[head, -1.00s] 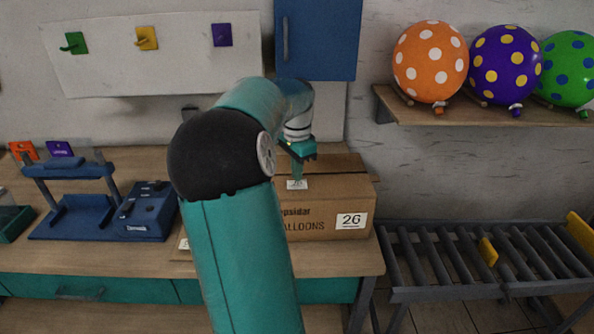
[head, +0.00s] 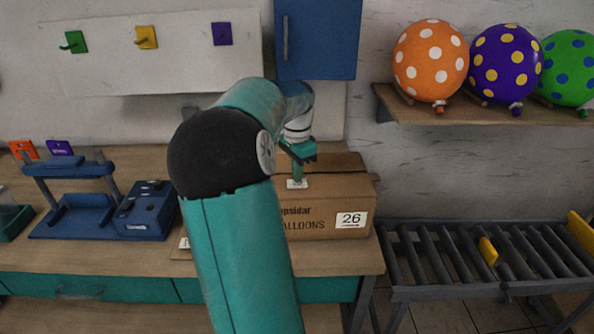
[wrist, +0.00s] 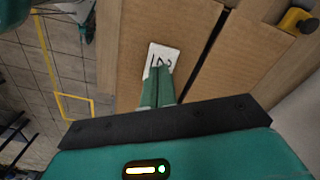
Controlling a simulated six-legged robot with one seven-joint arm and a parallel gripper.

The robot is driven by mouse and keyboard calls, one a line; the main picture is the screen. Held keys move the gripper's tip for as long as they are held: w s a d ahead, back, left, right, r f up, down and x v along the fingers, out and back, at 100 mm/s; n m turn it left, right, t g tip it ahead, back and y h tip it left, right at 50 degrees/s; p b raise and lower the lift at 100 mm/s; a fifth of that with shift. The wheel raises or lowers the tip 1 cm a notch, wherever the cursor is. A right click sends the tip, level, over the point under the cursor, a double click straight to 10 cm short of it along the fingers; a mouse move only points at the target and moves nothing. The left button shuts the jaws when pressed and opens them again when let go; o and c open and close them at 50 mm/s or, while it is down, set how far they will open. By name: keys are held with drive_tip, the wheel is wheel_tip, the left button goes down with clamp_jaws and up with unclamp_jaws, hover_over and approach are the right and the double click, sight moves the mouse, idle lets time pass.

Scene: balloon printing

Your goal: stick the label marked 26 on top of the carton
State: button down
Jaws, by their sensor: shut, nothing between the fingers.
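A small white label (head: 290,185) lies on the carton's top. In the wrist view the label (wrist: 164,52) lies on the cardboard (wrist: 125,70) beside the dark seam, its dark marks partly covered by my fingers. My gripper (head: 297,181) is shut and empty, pointing down with its fingertips at the label. The closed fingertips (wrist: 158,72) overlap the label's near edge in the wrist view; whether they press on it I cannot tell.
A blue press (head: 70,190) and a blue control box (head: 147,212) stand on the bench to the left. A grey roller conveyor (head: 480,255) is to the right. A shelf (head: 480,113) with balloons (head: 430,60) hangs above it. A blue wall cabinet (head: 318,40) is above the carton.

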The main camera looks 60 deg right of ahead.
drive_tip(key=shift+f, duration=0.55)
idle(0.8)
drive_tip(key=shift+r, duration=3.55)
drive_tip(key=w+a+r+n+t, duration=0.1)
drive_tip(key=w+a+n, duration=0.25)
drive_tip(key=a, duration=0.45)
drive_tip(key=w+a+n+t, duration=0.1)
drive_tip(key=w+a+n, duration=0.25)
drive_tip(key=a, duration=0.45)
drive_tip(key=w+a+r+n+t, duration=0.1)
drive_tip(key=w+a+n, duration=0.25)
drive_tip(key=a, duration=0.55)
drive_tip(key=s+a+f+n+t, duration=0.1)
drive_tip(key=s+a+f+n, duration=0.1)
drive_tip(key=a+n, duration=0.5)
drive_tip(key=s+a+f+n+t, duration=0.1)
drive_tip(key=s+a+n, duration=0.3)
drive_tip(key=a, duration=1.3)
drive_tip(key=f+n, duration=0.1)
drive_tip(key=n, duration=0.2)
drive_tip(key=shift+s+t, duration=0.3)
drive_tip(key=shift+s, duration=0.1)
